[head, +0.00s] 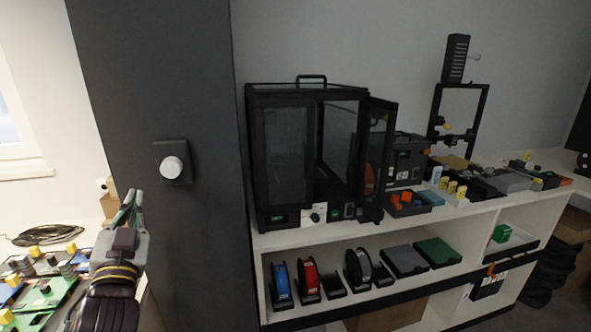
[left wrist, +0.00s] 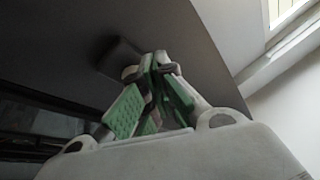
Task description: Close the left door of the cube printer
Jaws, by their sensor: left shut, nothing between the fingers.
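The cube printer (head: 307,88) is a black-framed enclosure with a handle on top, standing on the white shelf unit. Its left door (head: 287,160), a dark glass panel, looks flush with the front frame; I cannot tell whether a small gap is left. Its right door (head: 376,160) stands open, swung outward to the right. My left gripper (head: 134,196) is at the lower left of the head view, fingers shut and empty, well left of the printer and apart from it. Its green-padded fingers (left wrist: 160,62) meet at the tips in the left wrist view. My right gripper is not in view.
A dark pillar (head: 205,240) with a round white knob (head: 172,167) stands between my left gripper and the printer. Filament spools (head: 308,280) sit on the lower shelf. A bench with circuit boards (head: 40,290) is at lower left. Small tools and parts crowd the shelf right of the printer.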

